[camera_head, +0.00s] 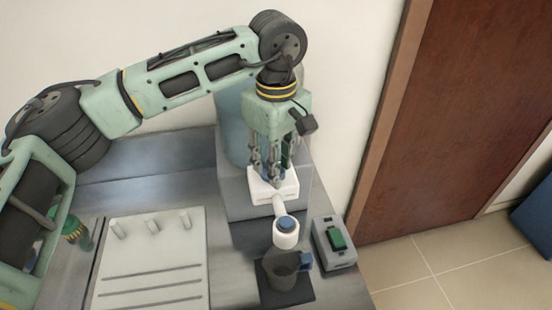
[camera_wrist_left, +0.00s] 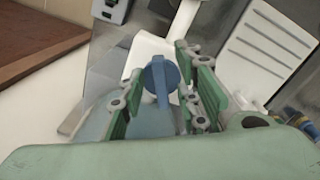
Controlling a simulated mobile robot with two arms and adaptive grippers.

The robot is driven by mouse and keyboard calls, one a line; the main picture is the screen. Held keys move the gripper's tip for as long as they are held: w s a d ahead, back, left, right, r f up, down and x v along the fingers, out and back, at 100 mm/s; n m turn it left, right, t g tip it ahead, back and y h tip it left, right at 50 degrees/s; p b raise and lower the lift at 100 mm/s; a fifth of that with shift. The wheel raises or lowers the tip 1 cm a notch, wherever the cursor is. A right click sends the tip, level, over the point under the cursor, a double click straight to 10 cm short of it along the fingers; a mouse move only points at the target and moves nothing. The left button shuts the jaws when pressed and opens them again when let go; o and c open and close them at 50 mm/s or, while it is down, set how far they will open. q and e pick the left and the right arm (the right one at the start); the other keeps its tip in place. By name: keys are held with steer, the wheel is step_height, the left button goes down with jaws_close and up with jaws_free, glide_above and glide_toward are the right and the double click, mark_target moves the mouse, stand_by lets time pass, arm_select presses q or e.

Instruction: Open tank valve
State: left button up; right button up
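The tank (camera_head: 232,120) is a pale blue-grey body on a grey stand by the wall, partly hidden behind my left gripper. A white block (camera_head: 288,190) with a spout sits at its front, also seen in the wrist view (camera_wrist_left: 148,52). The blue valve handle (camera_wrist_left: 160,76), a round knob with a narrow bar, shows clearly in the wrist view. My left gripper (camera_head: 271,170) points down over the white block. Its green-padded fingers (camera_wrist_left: 163,100) are apart on either side of the handle, with visible gaps. My right gripper is not in view.
A dark cup (camera_head: 280,278) with a blue part stands below the spout's round blue-centred end (camera_head: 286,228). A white pegged panel (camera_head: 150,270) lies left. A brown door (camera_head: 460,110) is at right.

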arm_select(q)
steer(key=shift+c, duration=0.5)
jaws_close()
steer(key=shift+a+f+m+b, duration=0.1)
steer(key=shift+m+b, duration=0.8)
steer(key=shift+m, duration=0.2)
steer(key=shift+s+a+m+b, duration=0.15)
steer(key=shift+m+b, duration=0.6)
steer(key=shift+m, duration=1.05)
steer(key=shift+o, duration=0.5)
jaws_free()
steer(key=shift+r, duration=0.2)
